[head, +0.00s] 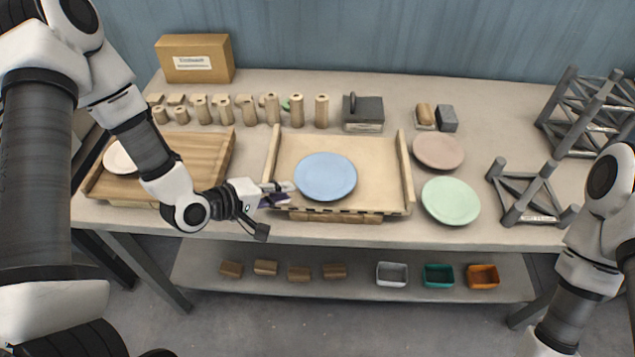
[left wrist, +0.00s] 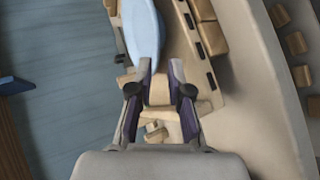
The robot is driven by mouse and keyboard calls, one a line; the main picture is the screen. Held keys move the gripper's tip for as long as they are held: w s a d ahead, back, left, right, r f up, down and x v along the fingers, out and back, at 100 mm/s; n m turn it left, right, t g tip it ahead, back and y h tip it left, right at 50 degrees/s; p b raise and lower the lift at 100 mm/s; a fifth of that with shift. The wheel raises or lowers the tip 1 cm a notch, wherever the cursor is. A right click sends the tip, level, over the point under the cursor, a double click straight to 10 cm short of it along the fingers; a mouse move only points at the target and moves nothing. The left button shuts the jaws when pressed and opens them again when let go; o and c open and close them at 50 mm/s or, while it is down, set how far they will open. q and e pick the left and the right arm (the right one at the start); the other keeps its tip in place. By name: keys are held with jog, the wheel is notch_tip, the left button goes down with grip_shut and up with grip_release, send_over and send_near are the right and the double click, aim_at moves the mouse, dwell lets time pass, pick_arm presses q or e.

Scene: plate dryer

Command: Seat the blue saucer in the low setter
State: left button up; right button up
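The blue saucer (head: 325,176) lies over a wooden tray (head: 290,150) at the middle of the table, near its front. My left gripper (head: 283,193) is at the saucer's left rim, fingers pointing right. In the left wrist view the gripper (left wrist: 161,66) is open, with a gap between its fingertips. The saucer (left wrist: 142,25) shows as a narrow ellipse, its near end beside the left fingertip; I cannot tell if they touch. A low grey frame (head: 540,180), likely the low setter, stands empty at the right. My right gripper is out of view.
A pink plate (head: 438,152) and a green plate (head: 450,200) lie between tray and low frame. A taller grey rack (head: 595,110) stands behind the frame. Wooden pegs (head: 297,110) and a dark block (head: 362,112) line the back. A wooden board (head: 205,160) is left.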

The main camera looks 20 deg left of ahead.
aim_at(300, 188)
pick_arm(q)
jog(key=shift+w+d+f, duration=0.25)
jog(key=shift+w+d, duration=0.35)
jog(key=p+x, duration=0.1)
jog(key=x, duration=0.2)
jog(key=shift+w+d+f, duration=0.1)
jog(key=shift+w+d, duration=0.1)
jog(key=shift+w, duration=0.15)
jog(key=shift+w+f, duration=0.25)
jog(key=shift+w, duration=0.1)
jog(key=shift+s+r, duration=0.15)
jog(key=shift+s, duration=0.05)
grip_shut()
jog(key=shift+w, duration=0.1)
